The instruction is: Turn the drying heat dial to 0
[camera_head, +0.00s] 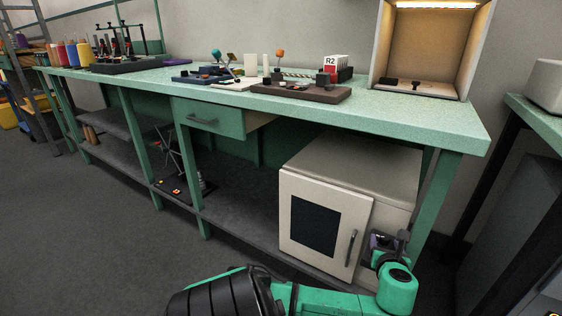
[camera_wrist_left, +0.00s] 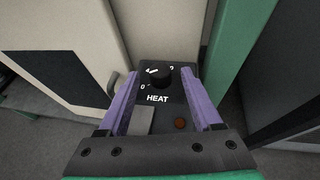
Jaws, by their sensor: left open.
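The black heat dial (camera_wrist_left: 160,77) is on a dark panel (camera_wrist_left: 176,96) marked HEAT, in the left wrist view. A 0 is at the dial's lower left and another mark, too small to read surely, at its upper right. A white line shows at the dial's upper left. My left gripper (camera_wrist_left: 162,84) is open, with its purple fingers on either side of the dial; I cannot tell whether they touch it. In the head view my left gripper (camera_head: 384,243) is at the right side of the cream cabinet's front (camera_head: 290,215), hiding the dial. My right gripper is out of view.
The cabinet door, with a dark window (camera_head: 314,228) and a handle (camera_head: 351,248), is shut. The cabinet stands under the green workbench (camera_head: 400,112). A bench leg (camera_head: 436,205) rises close to the right of the panel. Open floor (camera_head: 80,240) lies at the left.

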